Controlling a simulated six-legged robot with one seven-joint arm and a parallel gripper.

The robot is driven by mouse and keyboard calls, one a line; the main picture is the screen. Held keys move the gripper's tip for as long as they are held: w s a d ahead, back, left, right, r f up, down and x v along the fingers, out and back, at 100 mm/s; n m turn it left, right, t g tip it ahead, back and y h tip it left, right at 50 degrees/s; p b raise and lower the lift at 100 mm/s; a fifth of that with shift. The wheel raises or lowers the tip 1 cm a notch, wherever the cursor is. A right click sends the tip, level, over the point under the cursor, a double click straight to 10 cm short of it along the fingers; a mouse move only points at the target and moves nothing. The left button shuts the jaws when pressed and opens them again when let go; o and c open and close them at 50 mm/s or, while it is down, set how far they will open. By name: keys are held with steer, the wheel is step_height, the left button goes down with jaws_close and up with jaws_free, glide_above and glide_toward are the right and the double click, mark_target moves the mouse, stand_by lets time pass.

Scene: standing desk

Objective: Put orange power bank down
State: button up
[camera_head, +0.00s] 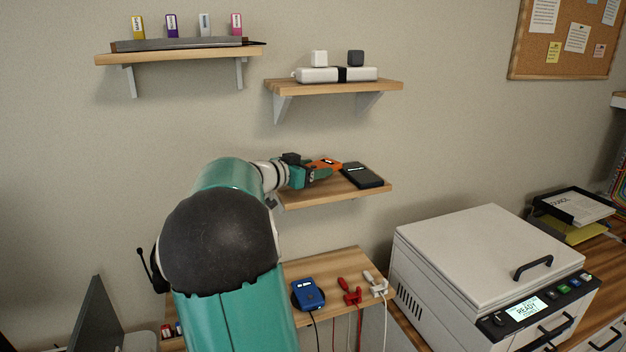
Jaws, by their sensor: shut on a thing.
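The orange power bank (326,164) is at the end of my outstretched arm, just above or at the middle wall shelf (335,190). My gripper (312,172) is shut on it from the left. I cannot tell whether the power bank touches the shelf. A black flat device (362,176) lies on the same shelf, close to the right of the power bank. My arm hides the left part of this shelf.
An upper shelf (340,86) holds a white power strip (318,75) with two cubes. Another shelf (180,55) holds several coloured sticks. Below, a lower shelf (340,265) carries a blue device (308,293) and cables. A large white machine (480,260) stands at right.

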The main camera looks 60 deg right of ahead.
mark_target(313, 186)
steer(key=shift+f, duration=1.5)
steer(key=shift+f, duration=0.2)
steer(key=o, duration=1.1)
steer(key=shift+w+r, duration=0.1)
steer(key=shift+r, duration=0.1)
steer(key=v, duration=1.2)
steer(key=shift+f, duration=0.1)
